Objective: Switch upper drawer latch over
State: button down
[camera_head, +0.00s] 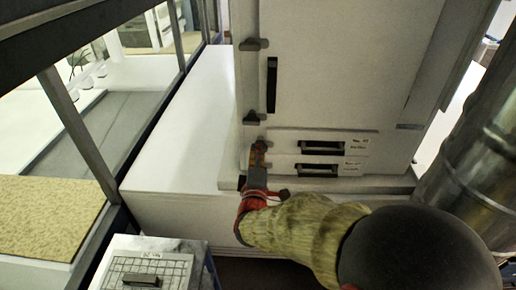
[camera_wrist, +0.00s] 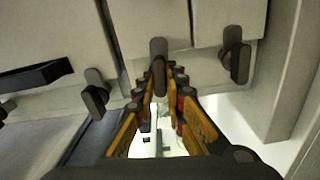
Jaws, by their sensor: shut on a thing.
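The upper drawer (camera_head: 310,148) is a pale front with a dark recessed handle, low on the cabinet; the lower drawer (camera_head: 290,168) is just beneath it. My gripper (camera_head: 259,150) reaches up to the upper drawer's left end, its orange fingers partly covering the latch there. In the wrist view, the dark upper drawer latch (camera_wrist: 158,50) stands between my two fingertips, which are closed on it. It lies lengthwise along the fingers, overlapping the narrow drawer front (camera_wrist: 150,22).
In the wrist view, similar dark latches stand close on the left (camera_wrist: 95,92) and right (camera_wrist: 235,58). The cabinet door (camera_head: 340,60) above has a dark upright handle (camera_head: 271,85). A metal cylinder (camera_head: 475,150) stands at right, and a small gridded table (camera_head: 150,265) at lower left.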

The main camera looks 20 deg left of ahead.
jog(key=shift+n, duration=0.6)
jog(key=shift+f+n, duration=0.1)
jog(key=shift+n, duration=0.2)
jog(key=c, duration=1.9)
grip_release()
jog(key=shift+a, duration=0.1)
jog(key=shift+o, duration=0.3)
jog(key=shift+s, duration=0.1)
jog(key=v, duration=1.2)
